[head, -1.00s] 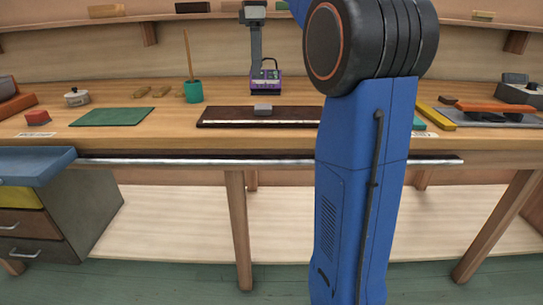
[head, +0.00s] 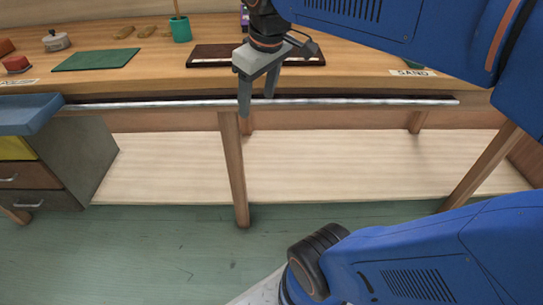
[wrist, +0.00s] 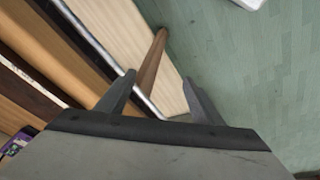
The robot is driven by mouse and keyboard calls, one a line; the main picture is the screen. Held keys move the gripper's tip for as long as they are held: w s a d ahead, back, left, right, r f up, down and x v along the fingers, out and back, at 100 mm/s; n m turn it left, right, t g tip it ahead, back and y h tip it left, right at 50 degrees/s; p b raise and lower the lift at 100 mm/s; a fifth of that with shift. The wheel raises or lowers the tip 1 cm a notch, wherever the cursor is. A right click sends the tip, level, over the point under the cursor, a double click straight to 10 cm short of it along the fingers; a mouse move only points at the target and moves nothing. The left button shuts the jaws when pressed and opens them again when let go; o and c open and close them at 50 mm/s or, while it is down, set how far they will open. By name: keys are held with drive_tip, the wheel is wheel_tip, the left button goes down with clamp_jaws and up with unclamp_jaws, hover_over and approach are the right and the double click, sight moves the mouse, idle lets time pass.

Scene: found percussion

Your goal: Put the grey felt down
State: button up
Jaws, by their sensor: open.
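My gripper (head: 258,98) hangs in front of the bench's front edge in the head view, fingers pointing down. Its two grey fingers are apart and nothing shows between them; they also stand apart in the wrist view (wrist: 158,78). I cannot make out the grey felt in either current view. The dark board (head: 213,57) lies on the bench behind my gripper, which hides part of it.
A metal rail (head: 160,104) runs along the bench front, close to my fingers. A green mat (head: 97,59), a teal cup (head: 180,30) and a lidded pot (head: 56,41) are on the bench. A blue tray (head: 28,113) juts out at left. A pale low shelf (head: 340,165) is bare.

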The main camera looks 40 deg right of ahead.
drive_tip(key=s+a+f+m+t, duration=0.1)
drive_tip(key=s+a+f+m, duration=0.1)
drive_tip(key=s+f, duration=0.7)
wheel_tip(320, 180, down, 3)
drive_tip(key=shift+a+f+m, duration=0.1)
drive_tip(key=shift+a+m, duration=0.05)
drive_tip(key=shift+m, duration=0.45)
